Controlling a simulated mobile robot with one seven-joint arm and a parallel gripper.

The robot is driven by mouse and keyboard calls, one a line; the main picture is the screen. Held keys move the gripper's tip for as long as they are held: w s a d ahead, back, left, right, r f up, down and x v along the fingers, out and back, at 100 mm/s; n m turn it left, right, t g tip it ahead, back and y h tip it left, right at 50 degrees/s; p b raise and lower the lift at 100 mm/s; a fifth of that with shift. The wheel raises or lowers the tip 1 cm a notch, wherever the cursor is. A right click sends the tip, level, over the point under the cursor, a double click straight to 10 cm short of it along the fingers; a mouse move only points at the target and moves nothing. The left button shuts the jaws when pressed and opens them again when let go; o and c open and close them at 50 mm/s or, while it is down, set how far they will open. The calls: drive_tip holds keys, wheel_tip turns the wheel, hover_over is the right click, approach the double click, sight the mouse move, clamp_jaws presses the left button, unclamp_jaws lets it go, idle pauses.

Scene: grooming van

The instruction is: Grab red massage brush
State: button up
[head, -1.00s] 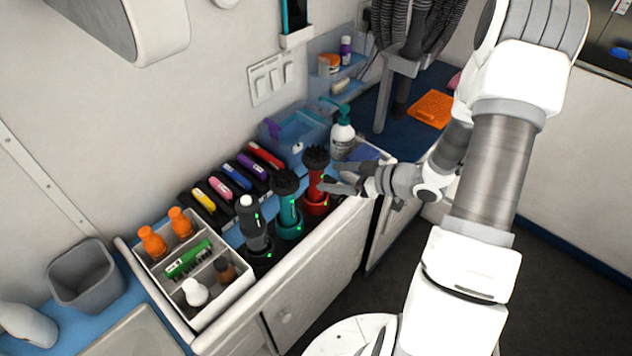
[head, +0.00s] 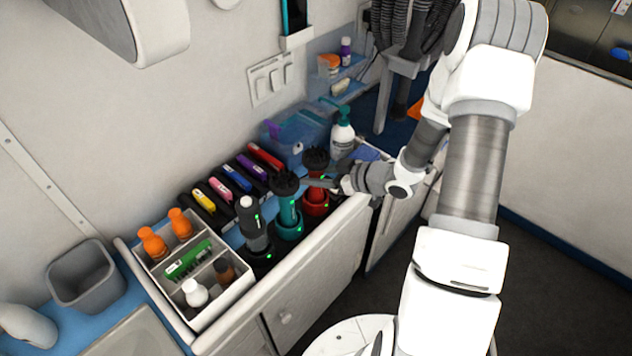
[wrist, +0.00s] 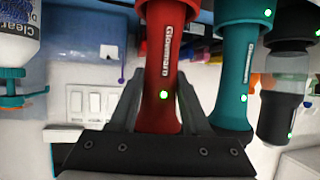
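The red massage brush (head: 316,196) has a dark bristled head and stands upright in its holder at the right end of a row on the counter. In the wrist view its red handle (wrist: 163,62), with lettering and a green light, fills the space between my fingers. My gripper (head: 318,183) reaches in from the right at handle height. In the wrist view my gripper (wrist: 162,85) is open, with one finger on each side of the handle. I cannot tell whether either finger touches it.
A teal brush (head: 288,205) stands close to the left, and a black-and-grey tool (head: 254,228) beyond it. A pump bottle (head: 342,133) and a blue clear bin (head: 296,135) are behind. Coloured clippers lie along the wall. A divided tray (head: 220,285) is at left.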

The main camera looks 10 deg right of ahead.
clamp_jaws()
drive_tip(key=shift+r, duration=0.1)
